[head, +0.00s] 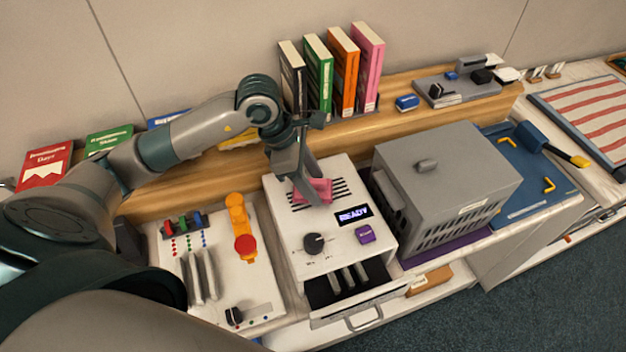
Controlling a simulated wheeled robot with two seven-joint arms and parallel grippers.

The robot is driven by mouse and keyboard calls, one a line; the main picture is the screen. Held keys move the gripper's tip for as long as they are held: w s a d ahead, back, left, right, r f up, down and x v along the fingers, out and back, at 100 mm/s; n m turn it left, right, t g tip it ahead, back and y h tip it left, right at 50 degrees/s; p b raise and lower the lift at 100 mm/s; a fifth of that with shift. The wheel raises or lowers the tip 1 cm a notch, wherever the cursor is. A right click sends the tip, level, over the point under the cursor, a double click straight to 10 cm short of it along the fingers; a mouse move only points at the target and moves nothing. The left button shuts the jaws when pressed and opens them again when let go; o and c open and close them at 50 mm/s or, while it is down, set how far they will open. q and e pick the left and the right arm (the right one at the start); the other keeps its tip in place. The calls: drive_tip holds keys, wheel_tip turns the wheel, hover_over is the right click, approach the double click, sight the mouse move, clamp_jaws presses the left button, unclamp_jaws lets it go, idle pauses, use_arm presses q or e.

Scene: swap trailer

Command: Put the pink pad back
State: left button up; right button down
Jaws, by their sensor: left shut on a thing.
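The pink pad (318,188) is at the vented top of the white box with the lit READY display (353,214). My left gripper (312,193) points down over this box and is shut on the pink pad. The fingers cover part of the pad, and I cannot tell whether the pad touches the box top. My right gripper is not in the head view.
Four books, among them a pink one (366,65), stand on the wooden shelf behind. A grey vented box (442,180) stands to the right. A white panel (262,290) with switches lies left. An open drawer (362,312) juts out in front.

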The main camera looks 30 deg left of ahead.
use_arm(q)
drive_tip(key=shift+f, duration=0.2)
drive_tip(key=o, duration=0.9)
drive_tip(key=shift+r, duration=0.1)
drive_tip(key=shift+o, duration=0.2)
drive_tip(key=shift+r, duration=0.1)
drive_tip(key=shift+r+p, duration=0.15)
drive_tip(key=shift+p, duration=0.15)
drive_tip(key=shift+a+r+b, duration=0.2)
drive_tip(key=shift+r+b, duration=0.1)
drive_tip(key=b+v, duration=0.2)
drive_tip(key=v, duration=0.9)
drive_tip(key=shift+b, duration=0.3)
drive_tip(key=shift+s+r, duration=0.1)
